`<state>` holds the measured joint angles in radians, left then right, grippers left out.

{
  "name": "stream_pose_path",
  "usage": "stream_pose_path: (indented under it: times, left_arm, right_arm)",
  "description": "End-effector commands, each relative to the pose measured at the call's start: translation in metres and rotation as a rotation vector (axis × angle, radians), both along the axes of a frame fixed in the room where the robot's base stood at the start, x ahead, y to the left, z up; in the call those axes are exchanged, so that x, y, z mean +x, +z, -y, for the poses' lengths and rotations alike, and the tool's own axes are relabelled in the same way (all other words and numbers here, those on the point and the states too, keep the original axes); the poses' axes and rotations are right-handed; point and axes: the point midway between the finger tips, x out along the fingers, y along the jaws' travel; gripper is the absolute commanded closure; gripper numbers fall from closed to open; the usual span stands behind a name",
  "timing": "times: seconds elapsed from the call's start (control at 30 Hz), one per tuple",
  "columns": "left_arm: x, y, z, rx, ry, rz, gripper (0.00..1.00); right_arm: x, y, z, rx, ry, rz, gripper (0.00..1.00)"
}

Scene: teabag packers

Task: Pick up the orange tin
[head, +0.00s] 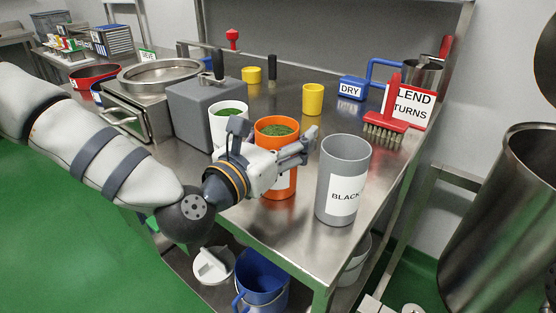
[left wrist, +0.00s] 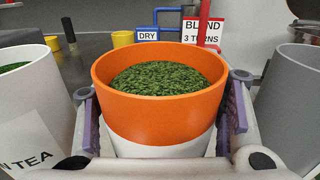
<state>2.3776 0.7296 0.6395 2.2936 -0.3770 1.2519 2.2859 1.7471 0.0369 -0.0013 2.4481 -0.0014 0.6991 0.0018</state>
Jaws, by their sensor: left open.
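The orange tin (head: 278,126) stands upright on the steel table, with green tea leaves inside and a white label low on its side. In the left wrist view the orange tin (left wrist: 160,105) fills the middle. My left gripper (head: 272,141) is open, with its fingers on either side of the tin. In the left wrist view the fingers of the left gripper (left wrist: 163,118) flank the tin's wall; whether either pad touches it is hard to tell. In the head view the gripper hides part of the tin's front. My right gripper is not in view.
A grey tin labelled BLACK (head: 340,165) stands close on the right, and a white tin (head: 226,112) with tea stands close on the left. A red brush (head: 392,116), yellow cups (head: 313,99) and a grey box (head: 190,112) are behind. The table's front edge is near.

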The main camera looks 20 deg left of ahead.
Motion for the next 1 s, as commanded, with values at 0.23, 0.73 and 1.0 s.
stream_pose_path:
  times: [0.23, 0.73, 1.0]
  left_arm:
    - [0.007, 0.000, 0.002, -0.002, 0.000, -0.001, 0.39]
    - [0.006, 0.000, 0.002, -0.001, 0.000, -0.001, 0.78]
    - [0.004, 0.019, 0.002, -0.001, 0.001, 0.006, 0.79]
  right_arm:
    - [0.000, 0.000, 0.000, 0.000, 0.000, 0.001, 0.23]
    - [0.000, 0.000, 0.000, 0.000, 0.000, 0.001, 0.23]
    - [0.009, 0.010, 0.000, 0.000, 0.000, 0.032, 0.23]
